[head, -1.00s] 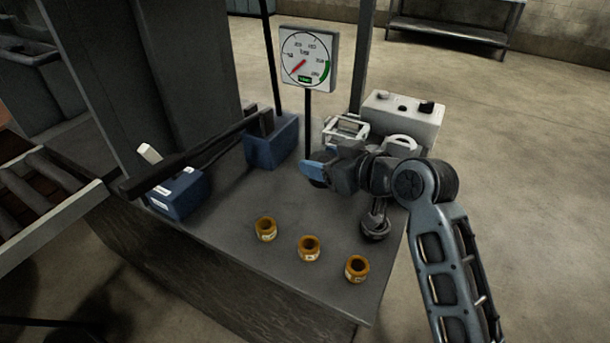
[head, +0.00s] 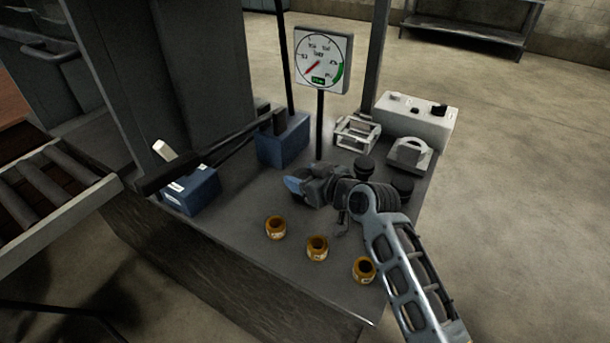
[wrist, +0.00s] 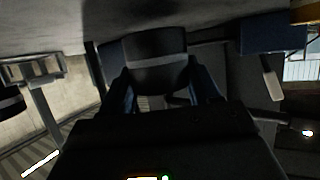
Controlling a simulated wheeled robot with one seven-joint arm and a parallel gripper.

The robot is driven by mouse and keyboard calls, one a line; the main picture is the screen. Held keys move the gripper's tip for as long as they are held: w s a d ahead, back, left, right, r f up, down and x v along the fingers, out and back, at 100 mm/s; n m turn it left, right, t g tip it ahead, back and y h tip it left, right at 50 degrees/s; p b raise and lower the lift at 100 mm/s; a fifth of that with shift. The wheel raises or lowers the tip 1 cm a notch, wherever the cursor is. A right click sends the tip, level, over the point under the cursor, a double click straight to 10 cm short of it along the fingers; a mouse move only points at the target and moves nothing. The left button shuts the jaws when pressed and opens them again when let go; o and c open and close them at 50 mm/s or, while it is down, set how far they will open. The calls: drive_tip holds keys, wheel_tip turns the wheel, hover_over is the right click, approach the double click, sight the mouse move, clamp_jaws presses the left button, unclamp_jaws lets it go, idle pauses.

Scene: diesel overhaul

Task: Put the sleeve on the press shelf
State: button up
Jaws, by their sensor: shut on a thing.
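My gripper (head: 300,188) is over the middle of the grey bench top (head: 235,215), low down, with its blue fingertips toward the left. In the wrist view it is shut on a dark round-sided piece with a lighter grey band (wrist: 155,61), between its two fingers. I take this piece for the sleeve, though the picture is too dark to be sure. In the head view my gripper hides it. Three orange-brown hollow rings, one left (head: 275,227), one middle (head: 317,247) and one right (head: 364,269), stand apart along the front of the bench. I cannot tell which surface is the press shelf.
A pressure gauge (head: 323,60) stands on a post behind my gripper. Blue blocks (head: 284,142) (head: 192,190) and a dark bar (head: 215,160) lie to the left. A white frame (head: 357,132), a grey bracket (head: 410,153) and a white box (head: 415,118) fill the back right.

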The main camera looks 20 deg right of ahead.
drive_tip(key=shift+f+b, duration=0.35)
drive_tip(key=shift+b, duration=0.05)
drive_tip(key=shift+f, duration=0.2)
drive_tip(key=o, duration=1.5)
drive_tip(key=shift+c, duration=0.2)
drive_tip(key=shift+r, duration=0.3)
drive_tip(key=v, duration=1.2)
drive_tip(key=shift+r, duration=0.3)
